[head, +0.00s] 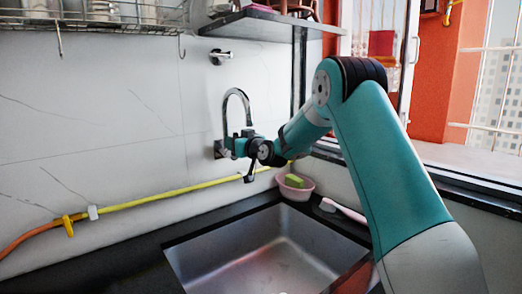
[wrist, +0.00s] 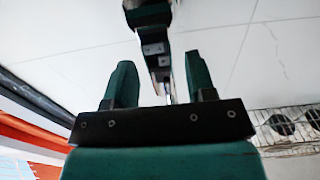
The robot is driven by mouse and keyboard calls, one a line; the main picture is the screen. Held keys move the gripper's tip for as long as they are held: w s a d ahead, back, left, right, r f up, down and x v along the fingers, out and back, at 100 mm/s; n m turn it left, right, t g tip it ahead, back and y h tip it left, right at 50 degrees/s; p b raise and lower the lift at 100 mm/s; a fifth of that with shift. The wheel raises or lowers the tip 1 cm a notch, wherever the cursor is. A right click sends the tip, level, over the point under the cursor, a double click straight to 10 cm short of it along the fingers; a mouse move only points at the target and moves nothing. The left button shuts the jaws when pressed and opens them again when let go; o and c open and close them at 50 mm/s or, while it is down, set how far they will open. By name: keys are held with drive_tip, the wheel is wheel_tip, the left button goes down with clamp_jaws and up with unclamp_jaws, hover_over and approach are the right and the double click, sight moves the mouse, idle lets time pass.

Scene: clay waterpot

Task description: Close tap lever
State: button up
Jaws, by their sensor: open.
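The tap is on the tiled wall, and its curved chrome spout (head: 237,97) rises above my gripper (head: 233,147) in the head view. My gripper is at the tap body, with its two teal fingers pointing at the wall. It covers most of the body, and I cannot pick out the lever there. In the wrist view my gripper (wrist: 160,80) is open, with its fingers apart. A narrow dark and metallic shape extends upward from between them; I cannot tell whether it is the lever or whether a finger touches it.
A steel sink (head: 270,255) lies below in a dark counter. A pink bowl (head: 294,186) with a green sponge (head: 294,181) stands at its back corner, near a pink-handled brush (head: 343,210). A yellow hose (head: 170,194) runs along the wall. A shelf (head: 260,25) hangs above.

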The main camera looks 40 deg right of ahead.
drive_tip(key=s+b, duration=0.4)
drive_tip(key=s, duration=1.1)
drive_tip(key=shift+d, duration=0.3)
drive_tip(key=s+a+f+n+g+y, duration=0.2)
drive_tip(key=s+a+g, duration=0.15)
drive_tip(key=a, duration=0.55)
drive_tip(key=s+a+f+n+g+y, duration=0.1)
drive_tip(key=s+a+f+g+y, duration=0.15)
drive_tip(key=s+a, duration=0.4)
drive_tip(key=s+a+f+n+g+y, duration=0.15)
drive_tip(key=a+g, duration=0.25)
drive_tip(key=a, duration=0.6)
drive_tip(key=s+a+f+n+g+h, duration=0.1)
drive_tip(key=s+f+g, duration=0.15)
drive_tip(key=s, duration=0.45)
drive_tip(key=s+a+f+g+h, duration=0.1)
drive_tip(key=s+a+g, duration=0.15)
drive_tip(key=s, duration=0.45)
drive_tip(key=s+a+f+n+g, duration=0.1)
drive_tip(key=s+g, duration=0.2)
drive_tip(key=s, duration=0.4)
wheel_tip(320, 180, up, 12)
drive_tip(key=p, duration=1.2)
drive_tip(key=shift+d+r+p, duration=0.2)
drive_tip(key=shift+p, duration=0.2)
